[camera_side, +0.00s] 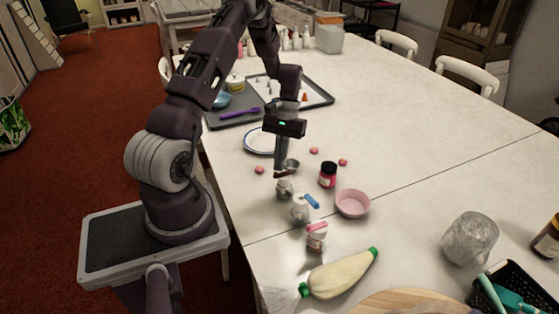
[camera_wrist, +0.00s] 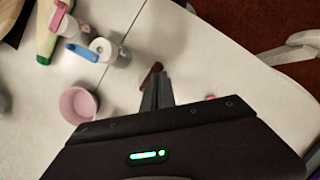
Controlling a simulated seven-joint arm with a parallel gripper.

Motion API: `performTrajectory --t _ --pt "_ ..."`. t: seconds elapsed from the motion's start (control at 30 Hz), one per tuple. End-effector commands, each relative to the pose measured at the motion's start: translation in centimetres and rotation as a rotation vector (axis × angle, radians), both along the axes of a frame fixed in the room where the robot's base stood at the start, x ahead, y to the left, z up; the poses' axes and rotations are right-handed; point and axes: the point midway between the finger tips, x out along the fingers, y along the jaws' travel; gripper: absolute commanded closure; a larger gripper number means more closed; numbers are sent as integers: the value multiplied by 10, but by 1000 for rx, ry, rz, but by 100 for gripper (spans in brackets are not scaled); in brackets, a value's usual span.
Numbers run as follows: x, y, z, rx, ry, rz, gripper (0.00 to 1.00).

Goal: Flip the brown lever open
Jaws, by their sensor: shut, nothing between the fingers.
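The brown lever (camera_side: 284,174) tops a small pale dispenser (camera_side: 285,188), the one of a short row nearest my arm. In the wrist view, the brown lever (camera_wrist: 151,74) shows just beyond my fingertips, and its dispenser is mostly hidden. My gripper (camera_side: 280,167) points down right at the lever, shut and empty. Its thin fingers also show in the wrist view (camera_wrist: 157,84). I cannot tell whether the fingertips touch the lever.
A dispenser with a blue lever (camera_side: 312,201) and one with a pink lever (camera_side: 317,227) stand nearby. A piping bag (camera_side: 340,274) lies in front.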

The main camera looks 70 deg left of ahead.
Motion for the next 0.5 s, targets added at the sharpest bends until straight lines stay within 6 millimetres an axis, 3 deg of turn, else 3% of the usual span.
performTrajectory --t 0.5 --pt "-1 -1 0 0 0 65 100"
